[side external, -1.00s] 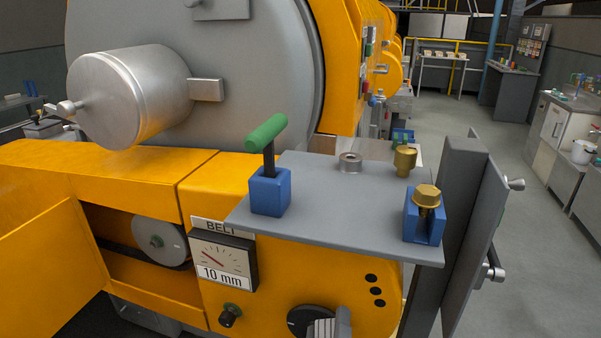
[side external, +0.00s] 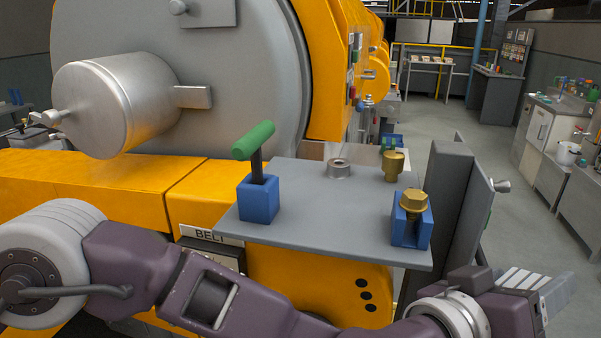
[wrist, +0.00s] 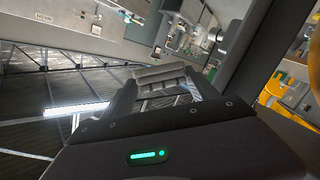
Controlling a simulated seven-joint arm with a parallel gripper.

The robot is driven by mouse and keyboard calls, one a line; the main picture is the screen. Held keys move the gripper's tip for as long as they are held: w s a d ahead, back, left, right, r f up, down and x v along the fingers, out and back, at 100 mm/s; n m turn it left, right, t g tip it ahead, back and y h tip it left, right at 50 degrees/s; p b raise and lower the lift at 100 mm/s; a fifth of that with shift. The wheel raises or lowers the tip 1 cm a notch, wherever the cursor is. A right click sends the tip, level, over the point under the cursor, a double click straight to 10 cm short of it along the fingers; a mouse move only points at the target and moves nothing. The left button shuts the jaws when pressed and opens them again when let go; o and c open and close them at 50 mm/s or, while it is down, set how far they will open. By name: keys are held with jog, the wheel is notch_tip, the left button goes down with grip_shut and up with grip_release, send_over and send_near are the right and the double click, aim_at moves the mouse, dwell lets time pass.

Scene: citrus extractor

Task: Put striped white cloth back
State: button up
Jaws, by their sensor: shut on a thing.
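The striped white cloth (side external: 522,279) shows at the lower right of the side view as pale bands with dark lines between them. It is at the end of my arm, right of the upright grey panel and off the grey shelf. My gripper (wrist: 163,90) is shut on the cloth, which also shows in the wrist view (wrist: 158,74) as a pale grey, folded bundle between the fingers. In the side view the fingers are partly hidden by the wrist and the cloth.
The grey shelf (side external: 310,220) on the yellow machine (side external: 190,185) bears a blue block with a green-handled lever (side external: 256,165), a metal ring (side external: 339,168), a brass fitting (side external: 392,163) and a blue block with a brass bolt (side external: 410,220). The upright grey panel (side external: 452,200) stands right of the shelf. Open floor lies beyond.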

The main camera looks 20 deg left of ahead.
jog(key=w+a+r+m, duration=0.1)
jog(key=w+r, duration=0.1)
jog(key=r, duration=0.3)
jog(key=w+a+r+m+g, duration=0.1)
jog(key=w+r, duration=0.2)
jog(key=r, duration=0.1)
jog(key=w+a+r+m+g, duration=0.1)
jog(key=w+a+r+m, duration=0.1)
jog(key=r, duration=0.3)
jog(key=shift+w+r, duration=0.25)
jog(key=shift+r, duration=0.1)
jog(key=w+a+r+y, duration=0.1)
jog(key=w+a+r, duration=0.2)
jog(key=w+a, duration=0.45)
jog(key=w+a+r+y, duration=0.1)
jog(key=w+a+r, duration=0.3)
jog(key=a, duration=0.7)
jog(key=m+g+h, duration=0.2)
jog(key=m+g, duration=0.1)
jog(key=m, duration=0.3)
send_over(289, 171)
notch_tip(289, 171, down, 9)
notch_tip(289, 171, down, 10)
jog(key=shift+r, duration=0.2)
